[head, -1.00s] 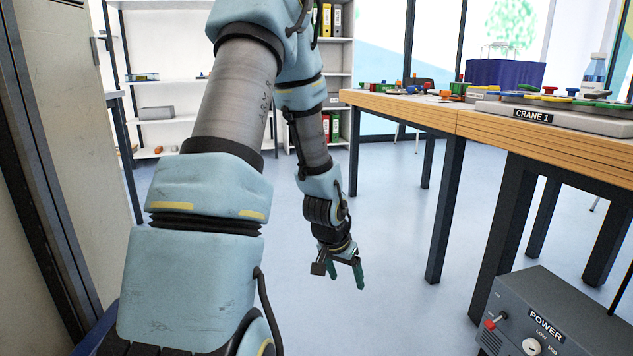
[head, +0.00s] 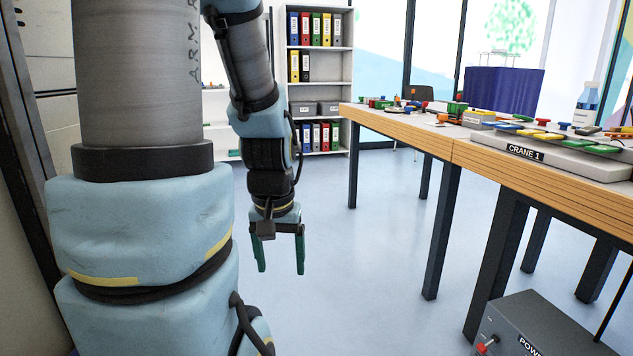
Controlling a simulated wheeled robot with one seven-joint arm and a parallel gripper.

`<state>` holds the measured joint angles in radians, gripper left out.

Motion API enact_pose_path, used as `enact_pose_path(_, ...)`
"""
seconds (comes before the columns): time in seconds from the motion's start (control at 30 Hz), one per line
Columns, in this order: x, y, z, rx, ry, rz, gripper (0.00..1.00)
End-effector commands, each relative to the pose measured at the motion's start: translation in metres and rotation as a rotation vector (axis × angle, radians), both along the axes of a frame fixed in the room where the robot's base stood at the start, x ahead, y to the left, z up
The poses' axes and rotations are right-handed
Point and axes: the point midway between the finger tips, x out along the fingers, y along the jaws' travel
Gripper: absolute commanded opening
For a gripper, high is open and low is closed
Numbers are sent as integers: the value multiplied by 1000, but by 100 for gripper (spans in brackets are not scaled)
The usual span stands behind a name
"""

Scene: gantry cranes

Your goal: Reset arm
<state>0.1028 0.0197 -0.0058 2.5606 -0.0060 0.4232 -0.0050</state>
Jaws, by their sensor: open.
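My gripper (head: 281,262) hangs at the end of my blue and grey arm, in the middle of the head view. Its two green fingers point down and are spread apart. Nothing is between them. It is over the open floor, to the left of the wooden table and below the level of the tabletop. My upper arm fills the left of the view and hides part of the room behind it.
A wooden table (head: 480,166) with dark legs stands at right. It carries a CRANE 1 panel (head: 545,158) with coloured buttons. A grey power box (head: 535,325) sits on the floor at lower right. A bookshelf (head: 319,80) with binders stands behind. The blue floor between is clear.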

Motion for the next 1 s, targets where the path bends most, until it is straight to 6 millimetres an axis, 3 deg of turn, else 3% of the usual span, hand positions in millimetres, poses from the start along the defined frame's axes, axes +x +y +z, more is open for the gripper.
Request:
enact_pose_path(0.03,0,0,29,0,0,0,78)
enact_pose_path(0.7,0,0,240,0,-1,-1,78)
enact_pose_path(0.9,1,0,290,0,-1,-1,78)
enact_pose_path(1.0,0,0,303,0,-1,-2,78)
